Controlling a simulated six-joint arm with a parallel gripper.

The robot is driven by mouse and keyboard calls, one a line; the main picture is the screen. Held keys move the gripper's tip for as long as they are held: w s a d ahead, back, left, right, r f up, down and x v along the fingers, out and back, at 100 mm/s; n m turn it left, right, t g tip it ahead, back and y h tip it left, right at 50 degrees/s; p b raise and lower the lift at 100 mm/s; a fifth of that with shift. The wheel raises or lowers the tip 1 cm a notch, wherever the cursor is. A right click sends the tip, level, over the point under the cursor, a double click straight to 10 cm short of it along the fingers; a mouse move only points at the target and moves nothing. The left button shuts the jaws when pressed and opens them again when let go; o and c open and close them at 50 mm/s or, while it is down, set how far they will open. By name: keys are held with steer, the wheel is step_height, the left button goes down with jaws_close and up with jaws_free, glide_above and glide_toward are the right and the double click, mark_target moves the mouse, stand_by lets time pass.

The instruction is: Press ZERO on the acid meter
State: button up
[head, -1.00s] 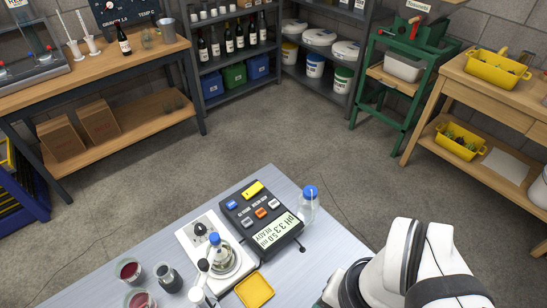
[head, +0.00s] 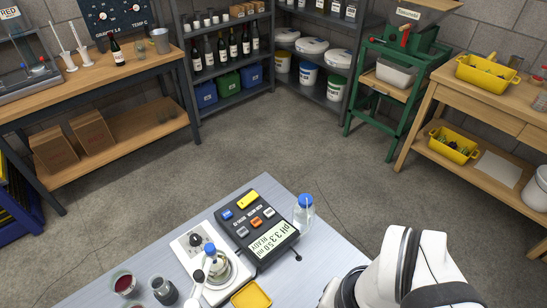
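The acid meter (head: 259,224) is a dark box on the near bench, turned at an angle in the head view. Its lit display (head: 271,239) shows pH digits and the word READY. The button lettering is too small to read, so I cannot tell which one is ZERO. My white arm link fills the lower right, apart from the meter. My gripper is out of view.
A blue-capped bottle (head: 303,214) stands close at the meter's right. A white stirrer plate (head: 195,243) with a blue-capped flask (head: 216,265) stands at its left. A yellow tray (head: 251,296) and a glass of red liquid (head: 124,283) are nearer.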

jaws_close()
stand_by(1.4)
